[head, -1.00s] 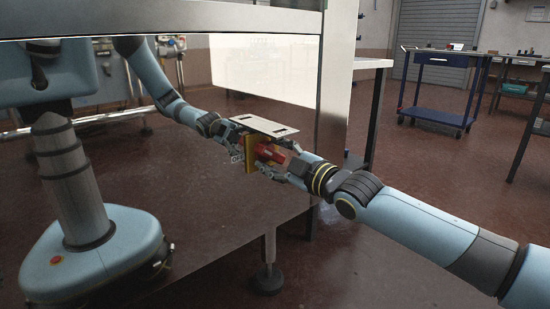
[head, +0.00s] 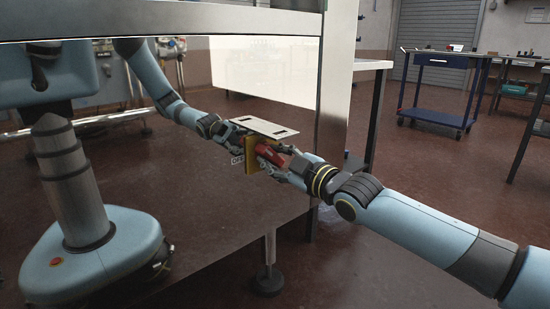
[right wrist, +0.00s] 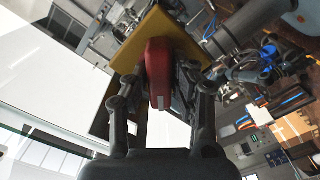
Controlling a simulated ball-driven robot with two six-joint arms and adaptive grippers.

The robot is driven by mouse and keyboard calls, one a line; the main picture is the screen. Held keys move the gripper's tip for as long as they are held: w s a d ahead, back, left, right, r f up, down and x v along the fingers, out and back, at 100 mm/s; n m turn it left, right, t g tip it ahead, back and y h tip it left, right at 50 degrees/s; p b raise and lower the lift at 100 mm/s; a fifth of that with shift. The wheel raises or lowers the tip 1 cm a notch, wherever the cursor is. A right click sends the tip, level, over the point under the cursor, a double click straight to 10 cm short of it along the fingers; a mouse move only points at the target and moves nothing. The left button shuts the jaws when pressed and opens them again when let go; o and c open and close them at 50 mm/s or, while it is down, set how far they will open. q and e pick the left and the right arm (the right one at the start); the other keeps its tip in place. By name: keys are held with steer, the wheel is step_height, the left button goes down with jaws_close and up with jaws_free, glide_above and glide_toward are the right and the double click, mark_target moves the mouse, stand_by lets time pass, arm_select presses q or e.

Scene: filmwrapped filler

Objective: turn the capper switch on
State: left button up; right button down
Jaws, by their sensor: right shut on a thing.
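The capper switch is a red handle (head: 268,153) on a yellow plate (head: 251,156), below a pale flat plate at the machine's edge. My right gripper (head: 275,159) reaches it from the right and is shut on the red handle, which slopes down to the right in the head view. In the right wrist view the red handle (right wrist: 159,70) stands between the fingers of my right gripper (right wrist: 160,90), in front of the yellow plate (right wrist: 182,38). A small label reading OFF (head: 237,160) shows left of the yellow plate. My left gripper is not in view.
A shiny machine panel mirrors my body and arm on the left. A blue cart (head: 441,85) stands far back right. The floor between is clear.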

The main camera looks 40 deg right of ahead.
steer(key=m, duration=0.3)
steer(key=shift+m, duration=0.3)
steer(key=m, duration=0.2)
steer(key=shift+f+m, duration=0.1)
steer(key=shift+m, duration=1.1)
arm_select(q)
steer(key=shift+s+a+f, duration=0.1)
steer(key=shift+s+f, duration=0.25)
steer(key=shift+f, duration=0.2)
arm_select(e)
steer(key=shift+m, duration=0.5)
steer(key=c, duration=1.1)
jaws_free()
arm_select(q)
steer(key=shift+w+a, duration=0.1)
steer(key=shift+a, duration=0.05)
